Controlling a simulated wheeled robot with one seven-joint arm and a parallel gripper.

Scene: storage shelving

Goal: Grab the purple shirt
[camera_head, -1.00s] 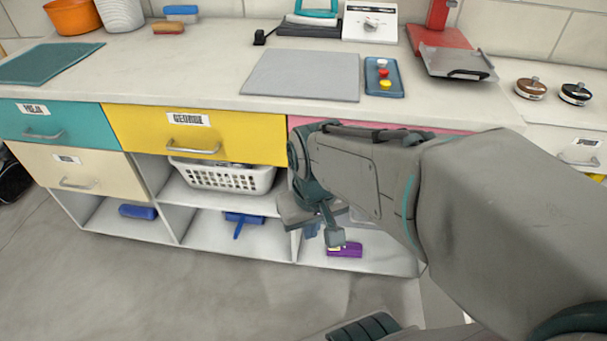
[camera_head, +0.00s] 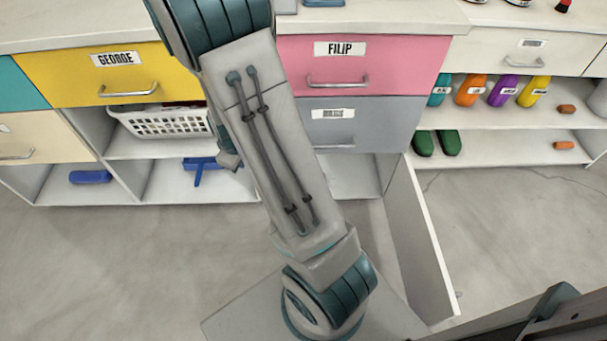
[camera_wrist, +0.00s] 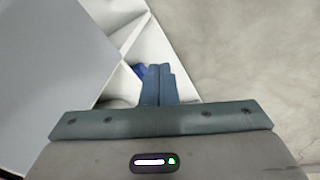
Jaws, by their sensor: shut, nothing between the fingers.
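I cannot make out a purple shirt in either current view. The lower compartment where a small purple item lay earlier is now largely covered by my arm in the head view. My gripper (camera_wrist: 159,70) shows in the wrist view with its two blue-grey fingers together and empty. In the head view my gripper cannot be made out; my arm fills the middle.
Yellow (camera_head: 125,75), pink (camera_head: 350,62) and grey (camera_head: 350,125) drawers sit above or beside open shelves. A white basket (camera_head: 160,121), blue items (camera_head: 90,177) and a blue tool (camera_head: 206,168) are left. Bottles (camera_head: 470,90) stand right. A white panel (camera_head: 420,240) stands near my arm.

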